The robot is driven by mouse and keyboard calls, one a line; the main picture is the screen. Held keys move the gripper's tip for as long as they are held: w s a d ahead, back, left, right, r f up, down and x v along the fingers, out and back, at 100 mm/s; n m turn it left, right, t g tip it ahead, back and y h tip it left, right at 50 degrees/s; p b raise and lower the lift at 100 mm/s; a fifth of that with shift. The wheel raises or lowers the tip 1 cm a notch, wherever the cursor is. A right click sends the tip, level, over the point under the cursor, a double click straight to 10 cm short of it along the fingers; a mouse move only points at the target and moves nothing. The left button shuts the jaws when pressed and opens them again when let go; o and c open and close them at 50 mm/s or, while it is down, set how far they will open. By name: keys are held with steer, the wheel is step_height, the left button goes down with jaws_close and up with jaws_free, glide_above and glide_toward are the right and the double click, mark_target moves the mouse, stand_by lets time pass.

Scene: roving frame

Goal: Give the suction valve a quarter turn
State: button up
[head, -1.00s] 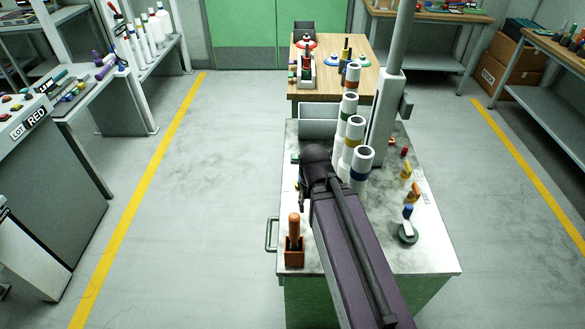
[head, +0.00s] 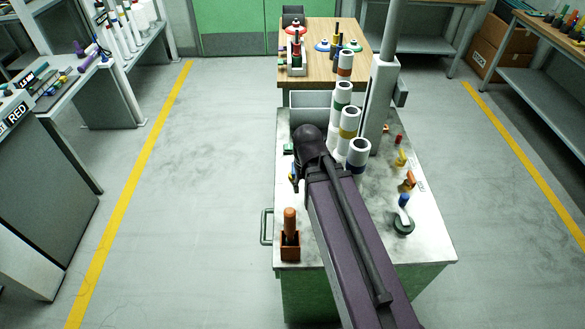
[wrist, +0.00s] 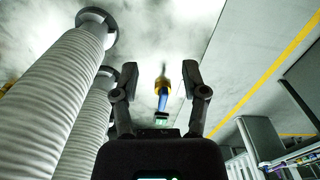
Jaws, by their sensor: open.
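I cannot tell for certain which part is the suction valve. In the wrist view my gripper (wrist: 160,76) is open, with a gap between its fingertips. A small yellow and blue piece (wrist: 161,86) shows in that gap, apart from both fingers; I cannot tell its distance. A small blue and yellow piece also shows beside my arm in the head view (head: 293,178). Coloured handles stand along the bench's right side: yellow (head: 402,158), orange (head: 409,180) and blue on a dark green round base (head: 403,223). My arm hides my fingers in the head view.
White ribbed hoses with coloured bands (head: 349,122) stand close to the right of my arm; one (wrist: 62,95) fills the wrist view's left side. An orange-handled tool in a brown holder (head: 290,250) stands at the bench's (head: 430,252) near left corner. Floor left is clear.

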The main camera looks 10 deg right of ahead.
steer(key=w+r+m+p, duration=0.2)
steer(key=w+r+p, duration=0.1)
steer(key=w, duration=1.4)
steer(key=shift+d+r, duration=0.25)
steer(key=shift+w+f, duration=0.1)
steer(key=shift+f, duration=0.1)
step_height(320, 180, down, 14)
steer(key=b, duration=1.3)
steer(key=shift+r, duration=0.25)
steer(key=shift+b, duration=0.3)
steer(key=shift+c, duration=0.2)
jaws_close()
